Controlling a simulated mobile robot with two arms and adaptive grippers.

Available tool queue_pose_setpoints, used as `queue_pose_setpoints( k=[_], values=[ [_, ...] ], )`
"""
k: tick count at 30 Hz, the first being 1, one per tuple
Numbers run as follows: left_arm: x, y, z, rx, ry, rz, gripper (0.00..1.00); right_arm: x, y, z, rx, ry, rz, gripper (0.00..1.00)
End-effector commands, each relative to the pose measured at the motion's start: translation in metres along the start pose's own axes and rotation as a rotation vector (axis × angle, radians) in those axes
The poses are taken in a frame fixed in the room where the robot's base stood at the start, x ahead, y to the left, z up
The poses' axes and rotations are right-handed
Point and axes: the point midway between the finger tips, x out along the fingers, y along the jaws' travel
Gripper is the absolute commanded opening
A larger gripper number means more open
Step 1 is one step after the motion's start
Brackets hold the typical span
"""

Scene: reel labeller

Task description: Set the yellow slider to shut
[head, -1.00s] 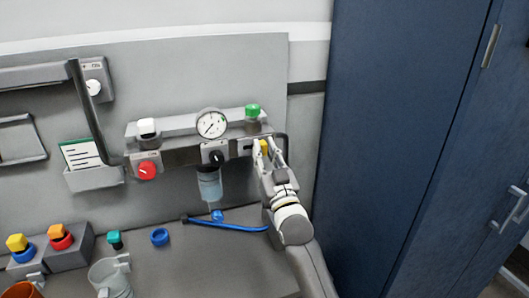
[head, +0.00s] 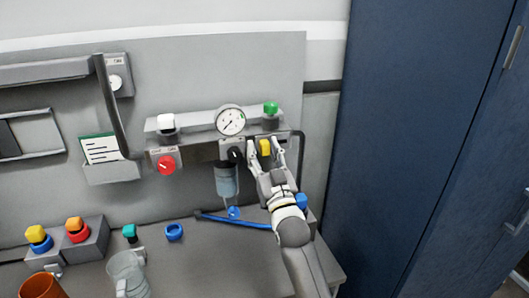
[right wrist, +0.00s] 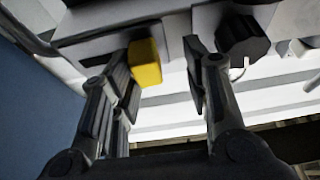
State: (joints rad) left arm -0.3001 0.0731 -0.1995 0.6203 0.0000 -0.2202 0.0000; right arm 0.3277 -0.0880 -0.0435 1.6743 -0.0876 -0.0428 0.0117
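The yellow slider (head: 265,147) sits on the front of the grey wall unit, right of a black knob (head: 236,155) and below the green knob (head: 270,108). My right gripper (head: 266,149) is open, with one finger on each side of the slider. In the right wrist view, the slider (right wrist: 146,62) lies close to the left finger, and I cannot tell if they touch. A gap separates it from the right finger, which is near the black knob. Any shut marking is not legible. My left gripper is not in view.
A pressure gauge (head: 231,120) and a red knob (head: 167,163) are left of the slider. A clear bowl (head: 226,182) hangs below. A blue hose (head: 235,220) lies on the bench. A blue cabinet (head: 415,140) stands at right.

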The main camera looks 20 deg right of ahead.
Motion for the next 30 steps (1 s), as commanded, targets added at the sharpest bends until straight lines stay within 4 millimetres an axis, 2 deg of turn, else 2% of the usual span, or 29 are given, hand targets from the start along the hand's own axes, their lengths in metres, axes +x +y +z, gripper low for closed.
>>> queue_pose_setpoints(
  k=[7,11,24,30],
  values=[
    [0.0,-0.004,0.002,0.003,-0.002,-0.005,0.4,-0.003,0.002,0.0,-0.001,0.001,0.002,0.43],
    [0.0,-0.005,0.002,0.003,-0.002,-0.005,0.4,-0.016,0.001,0.001,-0.001,-0.001,0.002,0.43],
    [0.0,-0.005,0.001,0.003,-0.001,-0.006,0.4,-0.093,-0.001,0.001,-0.001,-0.002,0.0,0.43],
    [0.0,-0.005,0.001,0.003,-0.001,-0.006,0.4,-0.114,-0.002,0.001,-0.001,-0.002,-0.001,0.43]
  ],
)
